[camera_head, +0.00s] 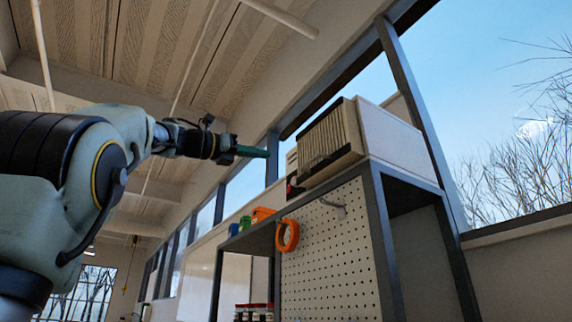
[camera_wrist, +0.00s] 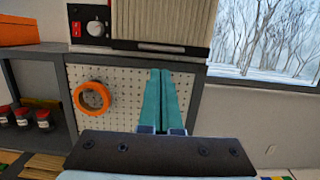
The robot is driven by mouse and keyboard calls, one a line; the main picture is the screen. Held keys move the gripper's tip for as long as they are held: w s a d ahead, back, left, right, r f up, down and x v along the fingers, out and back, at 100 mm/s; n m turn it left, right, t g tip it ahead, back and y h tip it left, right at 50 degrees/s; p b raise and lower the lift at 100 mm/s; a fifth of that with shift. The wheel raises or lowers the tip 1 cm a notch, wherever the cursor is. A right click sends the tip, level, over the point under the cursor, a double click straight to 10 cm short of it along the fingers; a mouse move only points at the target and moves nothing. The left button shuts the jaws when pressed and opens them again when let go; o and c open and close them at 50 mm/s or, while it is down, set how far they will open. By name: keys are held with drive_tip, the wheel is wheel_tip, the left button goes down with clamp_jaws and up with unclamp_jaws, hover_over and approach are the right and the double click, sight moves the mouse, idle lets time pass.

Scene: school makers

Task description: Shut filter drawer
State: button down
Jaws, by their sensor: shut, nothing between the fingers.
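The filter unit is a pale box on top of a shelf frame, with a white body (camera_head: 395,140) behind. Its cream ribbed section (camera_head: 327,135), which looks like the filter drawer, stands out at the front with a dark strip along its lower edge. The wrist view shows the ribbed face (camera_wrist: 165,20) and a light handle bar (camera_wrist: 161,47) on the dark strip. How far the drawer is out I cannot tell. My gripper (camera_head: 267,152) has its teal fingers shut and empty, left of the unit; in the wrist view the fingertips (camera_wrist: 161,71) appear just below the handle bar, apparently not touching.
A control panel (camera_wrist: 90,25) with a red switch and a dial sits left of the ribbed face. An orange tape ring (camera_head: 287,235) hangs on the white pegboard (camera_head: 330,250) below. Red-lidded jars (camera_wrist: 24,116) stand on a lower shelf. Windows are behind; air around my gripper is clear.

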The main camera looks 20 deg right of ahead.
sight(308, 162)
drive_tip(key=p+x, duration=0.7)
drive_tip(key=x, duration=0.6)
drive_tip(key=shift+w+d+f, duration=0.1)
drive_tip(key=shift+w, duration=0.05)
